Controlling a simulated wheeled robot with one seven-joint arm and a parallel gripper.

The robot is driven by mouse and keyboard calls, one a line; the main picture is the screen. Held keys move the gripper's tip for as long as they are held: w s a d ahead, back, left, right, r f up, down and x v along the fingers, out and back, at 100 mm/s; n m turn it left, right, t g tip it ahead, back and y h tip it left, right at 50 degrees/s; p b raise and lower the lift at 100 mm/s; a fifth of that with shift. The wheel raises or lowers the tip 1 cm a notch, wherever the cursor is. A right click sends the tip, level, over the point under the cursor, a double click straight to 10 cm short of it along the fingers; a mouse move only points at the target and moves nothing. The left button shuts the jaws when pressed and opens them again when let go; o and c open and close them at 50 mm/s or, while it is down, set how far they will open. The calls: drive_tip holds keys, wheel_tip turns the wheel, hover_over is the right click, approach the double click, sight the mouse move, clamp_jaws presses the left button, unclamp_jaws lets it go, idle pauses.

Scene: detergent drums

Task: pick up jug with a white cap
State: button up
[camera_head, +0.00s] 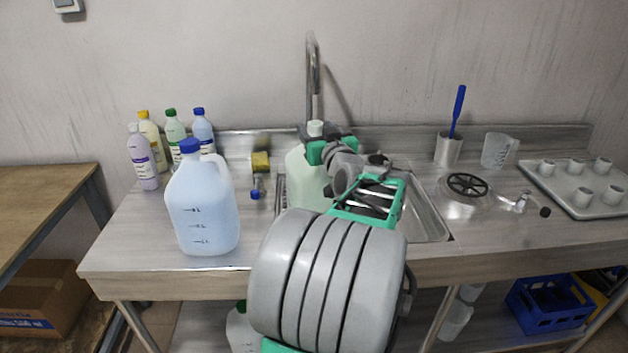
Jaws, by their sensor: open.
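The jug with a white cap (305,178) has a pale green body and stands upright at the sink, behind my arm. Its white cap shows above my gripper (318,147). My gripper is at the jug's upper part, just under the cap; the jaws are open. I cannot tell whether they touch the jug. The jug's right side and lower part are hidden by my arm. A larger jug with a blue cap (203,205) and light blue liquid stands upright at the counter's left front, apart from my gripper.
Several small bottles (172,135) stand at the back left. A sponge and brush (260,165) lie left of the sink (428,215). A tap (311,75) rises behind the jug. A steel cup (448,150), a measuring jug (495,150) and a cup tray (560,192) are right.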

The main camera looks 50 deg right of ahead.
drive_tip(key=shift+w+d, duration=0.1)
drive_tip(key=shift+w, duration=0.2)
clamp_jaws()
idle(0.4)
idle(0.8)
